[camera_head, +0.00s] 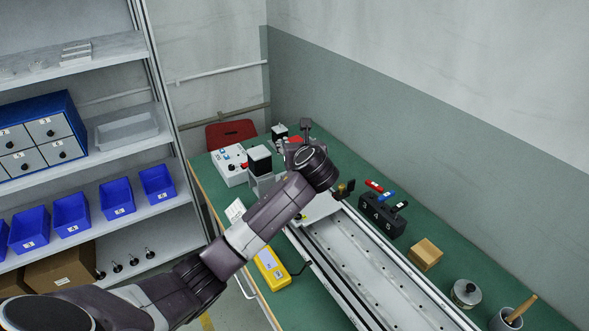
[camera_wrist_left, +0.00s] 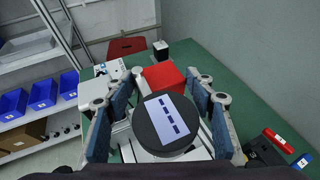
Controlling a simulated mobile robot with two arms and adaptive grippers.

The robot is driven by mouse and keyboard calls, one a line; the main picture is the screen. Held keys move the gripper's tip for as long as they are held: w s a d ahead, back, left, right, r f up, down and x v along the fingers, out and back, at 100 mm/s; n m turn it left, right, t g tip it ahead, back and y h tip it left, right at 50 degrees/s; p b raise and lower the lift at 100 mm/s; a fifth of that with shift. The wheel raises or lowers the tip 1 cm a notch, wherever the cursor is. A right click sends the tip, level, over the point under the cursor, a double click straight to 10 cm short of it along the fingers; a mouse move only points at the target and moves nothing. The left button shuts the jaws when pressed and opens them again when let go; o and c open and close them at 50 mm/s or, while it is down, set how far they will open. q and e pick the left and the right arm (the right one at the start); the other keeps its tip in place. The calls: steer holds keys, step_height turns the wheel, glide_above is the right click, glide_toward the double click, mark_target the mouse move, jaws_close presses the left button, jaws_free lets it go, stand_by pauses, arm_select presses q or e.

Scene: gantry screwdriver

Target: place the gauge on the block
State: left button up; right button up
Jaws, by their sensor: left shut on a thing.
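My left gripper (camera_wrist_left: 165,95) is shut on the gauge, a round black disc (camera_wrist_left: 142,130) with a pale display and dark dashes (camera_wrist_left: 166,117). It sits between the blue-padded fingers in the left wrist view. A red block (camera_wrist_left: 163,76) shows just past the gauge, partly covered by it. I cannot tell whether the two touch. In the head view, the left gripper (camera_head: 297,148) reaches over the far part of the green table, and a bit of red (camera_head: 294,140) shows beside it. The gauge is hidden there by my arm. My right gripper is not in view.
A long metal rail bed (camera_head: 365,275) runs along the green table (camera_head: 325,310). A wooden block (camera_head: 425,254), black numbered holder (camera_head: 381,213), metal round part (camera_head: 465,293) and yellow device (camera_head: 271,268) stand around it. A white control box (camera_head: 229,165) is at the far left.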

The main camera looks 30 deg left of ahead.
arm_select(q)
step_height(320, 180, down, 5)
steer(key=shift+r, duration=0.2)
steer(key=shift+o, duration=0.2)
step_height(320, 180, down, 4)
steer(key=shift+f, duration=0.2)
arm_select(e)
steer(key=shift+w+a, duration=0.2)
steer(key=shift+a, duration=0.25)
arm_select(q)
steer(key=o, duration=1.2)
steer(key=shift+f, duration=0.2)
steer(key=o, duration=0.4)
steer(key=shift+o, duration=0.2)
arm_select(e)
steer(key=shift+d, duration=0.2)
arm_select(q)
steer(key=shift+r, duration=0.1)
